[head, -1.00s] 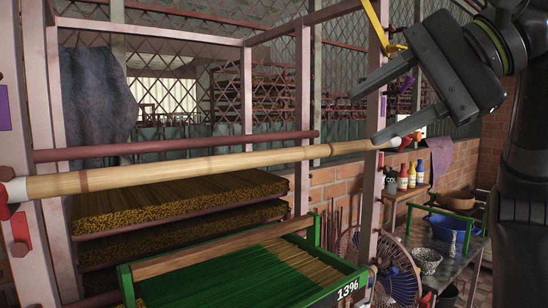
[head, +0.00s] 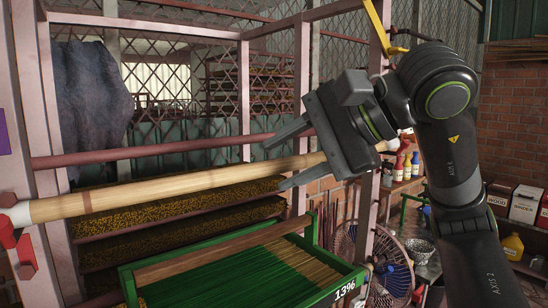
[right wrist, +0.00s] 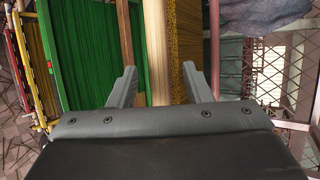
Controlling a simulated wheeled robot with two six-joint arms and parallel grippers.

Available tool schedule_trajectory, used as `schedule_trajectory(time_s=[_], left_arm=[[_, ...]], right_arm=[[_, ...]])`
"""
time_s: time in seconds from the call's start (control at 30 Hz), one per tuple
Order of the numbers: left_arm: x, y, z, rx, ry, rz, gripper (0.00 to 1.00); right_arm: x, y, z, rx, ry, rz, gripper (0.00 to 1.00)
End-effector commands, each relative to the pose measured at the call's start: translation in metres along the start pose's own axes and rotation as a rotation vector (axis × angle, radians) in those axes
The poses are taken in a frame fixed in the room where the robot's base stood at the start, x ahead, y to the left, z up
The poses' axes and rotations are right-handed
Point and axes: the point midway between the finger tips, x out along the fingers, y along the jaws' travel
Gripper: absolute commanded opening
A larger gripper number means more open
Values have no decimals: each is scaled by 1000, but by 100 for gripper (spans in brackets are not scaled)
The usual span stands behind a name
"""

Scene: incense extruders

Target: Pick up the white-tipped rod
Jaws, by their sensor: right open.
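The white-tipped rod (head: 130,194) is a long bamboo-coloured pole lying across the rack's front. Its left white tip (head: 17,214) is by a red bracket; its middle right part is hidden behind my right gripper. My right gripper (head: 276,165) is open, and the rod appears between its fingertips. In the right wrist view, the gripper (right wrist: 157,70) is open with the rod (right wrist: 157,30) running upright in the picture between its fingers. No contact can be made out. My left gripper is not in view.
A dark red bar (head: 170,150) runs behind the rod. Below is a green tray (head: 130,283) of sticks with a wooden bar (head: 210,255) across it. Pink rack posts (head: 245,100) stand around. A fan (head: 388,270) and bottles (head: 407,165) are at right.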

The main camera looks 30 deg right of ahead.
Motion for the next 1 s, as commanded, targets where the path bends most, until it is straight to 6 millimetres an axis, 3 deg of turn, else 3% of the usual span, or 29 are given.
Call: schedule_trajectory(time_s=[0.2,0.53,1.0], left_arm=[[1,1,-1,-1,0,2,31],[1,3,-2,-1,3,4,31],[1,3,-3,-1,3,4,31]], right_arm=[[0,0,0,0,0,0,42],[0,0,0,0,0,0,0],[0,-1,0,0,-1,-1,0]])
